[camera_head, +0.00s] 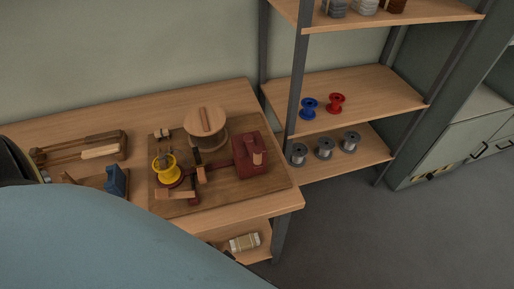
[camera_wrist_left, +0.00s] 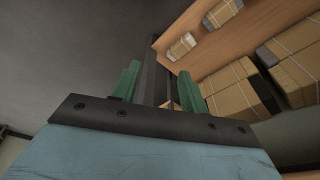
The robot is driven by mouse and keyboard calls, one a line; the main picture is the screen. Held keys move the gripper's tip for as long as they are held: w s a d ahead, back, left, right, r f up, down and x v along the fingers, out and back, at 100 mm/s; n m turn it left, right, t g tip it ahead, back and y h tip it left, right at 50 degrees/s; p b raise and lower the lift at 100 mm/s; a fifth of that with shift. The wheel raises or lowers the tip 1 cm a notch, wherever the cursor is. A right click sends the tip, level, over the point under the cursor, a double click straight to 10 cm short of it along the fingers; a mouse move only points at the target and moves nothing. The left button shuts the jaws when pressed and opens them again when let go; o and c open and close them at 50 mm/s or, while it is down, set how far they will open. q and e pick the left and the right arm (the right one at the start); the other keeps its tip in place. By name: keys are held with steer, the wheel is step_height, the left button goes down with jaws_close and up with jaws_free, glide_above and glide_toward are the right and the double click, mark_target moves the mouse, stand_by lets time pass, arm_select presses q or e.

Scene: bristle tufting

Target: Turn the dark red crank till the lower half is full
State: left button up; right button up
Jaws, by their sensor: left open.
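I cannot tell how full the spool's lower half is. A big wooden drum (camera_head: 205,121) stands behind. My left gripper shows in the left wrist view (camera_wrist_left: 160,74), with its green fingers apart and nothing between them. It is away from the crank, near a dark post and a lower shelf. My right gripper is not in view.
A tray with a wooden tool (camera_head: 78,148) and a blue block (camera_head: 116,181) are left on the bench. A shelf rack (camera_head: 345,98) with blue, red and grey spools stands right. Tied cardboard boxes (camera_wrist_left: 245,92) fill the lower shelf. A large blue surface hides the bench's front left.

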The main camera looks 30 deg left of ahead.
arm_select(q)
steer(key=w+d+r+m+t+p, duration=0.1)
steer(key=w+r, duration=0.2)
steer(key=r, duration=0.9)
steer(key=w+d+r+m+p, duration=0.1)
steer(key=w+r, duration=0.2)
steer(key=r, duration=1)
steer(key=w+d+r+m+h, duration=0.3)
steer(key=w+d+r+m, duration=0.5)
steer(key=m, duration=0.8)
steer(key=m+g+y, duration=0.3)
steer(key=m, duration=1.2)
glide_toward(257, 150)
step_height(257, 150, down, 11)
steer(key=shift+w+d+f+b, duration=0.1)
steer(key=shift+w+f+b, duration=0.1)
steer(key=shift+b, duration=0.1)
jaws_close()
